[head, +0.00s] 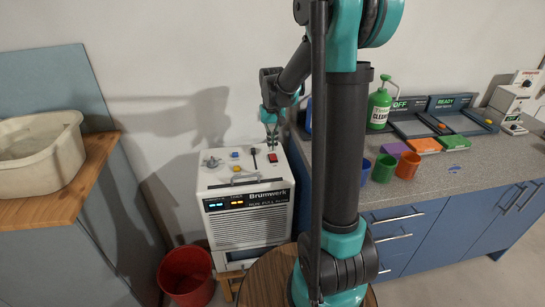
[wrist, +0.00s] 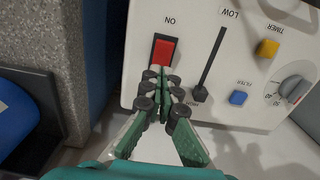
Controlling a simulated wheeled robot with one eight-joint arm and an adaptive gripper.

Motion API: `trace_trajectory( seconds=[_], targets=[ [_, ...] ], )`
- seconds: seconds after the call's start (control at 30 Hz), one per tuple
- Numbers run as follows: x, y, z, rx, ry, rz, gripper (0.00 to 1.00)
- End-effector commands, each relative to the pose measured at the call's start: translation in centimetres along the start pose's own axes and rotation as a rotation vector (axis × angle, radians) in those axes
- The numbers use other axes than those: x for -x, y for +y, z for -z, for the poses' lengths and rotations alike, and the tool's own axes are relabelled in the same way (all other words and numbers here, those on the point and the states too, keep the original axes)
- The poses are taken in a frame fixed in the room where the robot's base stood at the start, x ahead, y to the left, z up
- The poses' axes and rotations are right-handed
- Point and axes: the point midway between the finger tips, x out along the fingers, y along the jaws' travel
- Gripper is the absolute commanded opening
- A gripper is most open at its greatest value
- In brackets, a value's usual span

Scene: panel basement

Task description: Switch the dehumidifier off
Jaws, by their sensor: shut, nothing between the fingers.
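The dehumidifier (head: 248,226) is a white box marked Brumwerk, with lit blue and orange displays on its front. Its top panel carries a red rocker switch (wrist: 163,52), labelled ON at its far end; the switch also shows in the head view (head: 272,157). My gripper (wrist: 158,74) is shut and empty, its fingertips at the near end of the red switch and covering part of it. I cannot tell whether they touch it. In the head view my gripper (head: 272,143) points down over the panel's back right.
Beside the switch are a black slider (wrist: 200,95), a yellow TIMER button (wrist: 267,48), a blue FILTER button (wrist: 238,97) and a grey dial (wrist: 294,88). A handle (head: 246,179) rises at the panel's front. The counter (head: 440,178) stands close on the right, a red bucket (head: 186,277) at left.

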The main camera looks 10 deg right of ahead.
Motion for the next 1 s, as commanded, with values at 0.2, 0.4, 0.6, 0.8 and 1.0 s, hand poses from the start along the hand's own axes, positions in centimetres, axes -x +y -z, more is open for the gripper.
trace_trajectory(
  seconds=[0.2,0.4,0.6,0.8,1.0],
  targets=[
    [1.6,0.0,0.0,0.0,0.0,0.0,0.0],
    [3.1,0.0,0.0,0.0,0.0,0.0,0.0],
    [4.3,0.0,0.0,0.0,0.0,0.0,0.0],
    [4.6,0.0,0.0,0.0,0.0,0.0,0.0],
    [4.6,0.0,-0.1,0.0,0.002,0.0,0.0]
  ],
)
